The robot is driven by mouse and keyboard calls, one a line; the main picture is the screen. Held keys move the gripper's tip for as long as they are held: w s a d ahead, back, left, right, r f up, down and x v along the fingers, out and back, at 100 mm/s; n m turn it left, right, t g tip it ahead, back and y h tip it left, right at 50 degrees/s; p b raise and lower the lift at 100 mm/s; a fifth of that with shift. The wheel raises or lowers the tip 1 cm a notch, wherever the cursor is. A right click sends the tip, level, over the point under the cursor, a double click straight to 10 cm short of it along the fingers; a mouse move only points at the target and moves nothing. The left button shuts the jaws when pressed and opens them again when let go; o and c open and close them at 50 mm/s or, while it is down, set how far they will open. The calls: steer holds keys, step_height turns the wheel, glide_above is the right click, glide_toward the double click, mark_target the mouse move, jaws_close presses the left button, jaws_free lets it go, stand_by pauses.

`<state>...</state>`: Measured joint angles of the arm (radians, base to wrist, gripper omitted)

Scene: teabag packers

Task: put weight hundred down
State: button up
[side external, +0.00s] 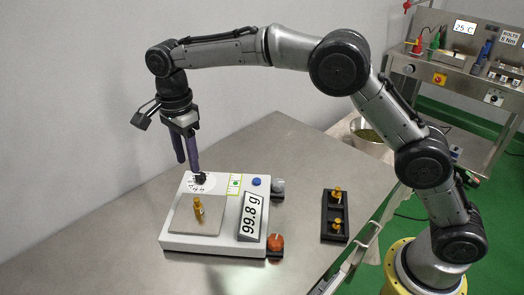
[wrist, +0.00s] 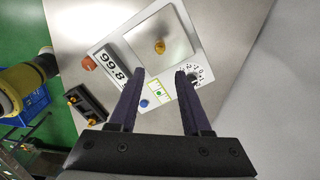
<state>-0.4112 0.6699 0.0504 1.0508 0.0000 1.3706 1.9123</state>
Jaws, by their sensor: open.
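A brass weight (side external: 198,209), probably the hundred, stands upright on the square pan (side external: 186,222) of the white scale (side external: 178,246). The scale's display (side external: 250,217) reads 99.8 g. In the wrist view the weight (wrist: 160,47) shows from above on the pan, beyond my fingertips. My gripper (side external: 187,168) is open and empty, over the back part of the scale, behind and above the weight. In the wrist view its dark fingers (wrist: 160,74) are apart with nothing between them, and they are clear of the weight.
A black holder (side external: 325,229) with two brass weights (side external: 337,192) stands right of the scale. An orange knob (side external: 275,242) and a grey one (side external: 277,187) sit beside the scale's right edge. A bowl (side external: 369,137) stands farther back. The table left of the scale is clear.

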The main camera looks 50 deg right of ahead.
steer(key=s+d+r+n+t, duration=0.3)
steer(key=s+d+r+n, duration=0.5)
steer(key=s+d+r, duration=0.55)
steer(key=s+d+f+n+t, duration=0.1)
steer(key=s+d+f+n, duration=0.1)
steer(key=s, duration=0.4)
steer(key=s+d+f+n, duration=0.3)
steer(key=s+n, duration=0.1)
steer(key=s, duration=0.3)
steer(key=s+d+f+n+t, duration=0.1)
steer(key=s+d+f+n, duration=0.1)
steer(key=s, duration=0.5)
steer(key=shift+s+d+f+n+t, duration=0.2)
steer(key=shift+d+f+n+t, duration=0.15)
steer(key=shift+d+n, duration=0.3)
